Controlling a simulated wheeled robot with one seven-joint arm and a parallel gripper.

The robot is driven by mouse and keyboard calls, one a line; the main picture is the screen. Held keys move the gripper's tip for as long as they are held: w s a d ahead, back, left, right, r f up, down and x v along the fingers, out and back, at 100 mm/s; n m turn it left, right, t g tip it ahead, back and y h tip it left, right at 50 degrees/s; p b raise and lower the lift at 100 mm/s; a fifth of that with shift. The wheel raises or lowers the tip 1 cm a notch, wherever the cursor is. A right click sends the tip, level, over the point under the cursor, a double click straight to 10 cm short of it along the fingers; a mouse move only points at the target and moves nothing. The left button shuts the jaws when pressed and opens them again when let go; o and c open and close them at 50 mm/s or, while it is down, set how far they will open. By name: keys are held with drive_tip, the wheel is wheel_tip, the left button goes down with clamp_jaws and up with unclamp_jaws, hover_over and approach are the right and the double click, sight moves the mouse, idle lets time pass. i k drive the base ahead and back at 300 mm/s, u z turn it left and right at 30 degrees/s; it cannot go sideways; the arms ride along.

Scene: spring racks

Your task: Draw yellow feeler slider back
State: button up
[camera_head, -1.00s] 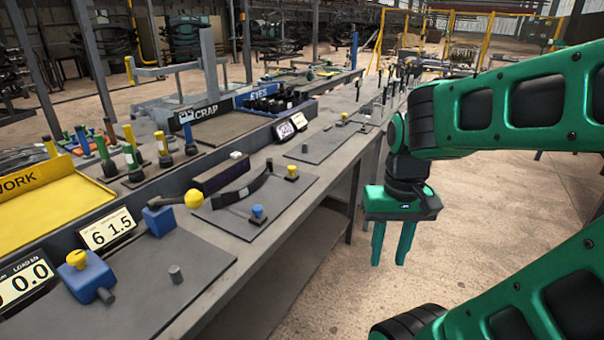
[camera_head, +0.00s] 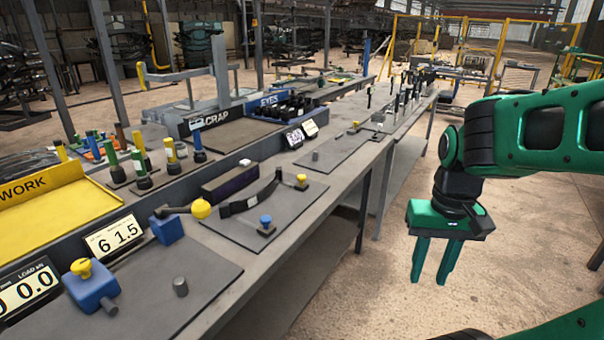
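A small yellow knob on a dark base (camera_head: 301,181) stands on a grey plate on the bench, by the end of a curved dark leaf spring (camera_head: 252,196). A blue knob (camera_head: 266,222) stands nearer on the same plate. Another small yellow knob (camera_head: 356,126) is on a plate farther along the bench. No label shows which yellow knob is the feeler slider. My gripper (camera_head: 430,268) hangs to the right of the bench, over the floor, fingers pointing down, apart and empty. It is clear of all the knobs.
A yellow ball-ended lever on a blue block (camera_head: 167,226) and a blue block with a yellow knob (camera_head: 91,285) stand nearer. Displays (camera_head: 113,235), a yellow tray (camera_head: 45,220) and coloured posts line the left. Floor right of the bench (camera_head: 350,290) is clear.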

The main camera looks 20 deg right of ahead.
sight(301, 186)
drive_tip(key=i, duration=1)
drive_tip(key=u, duration=0.05)
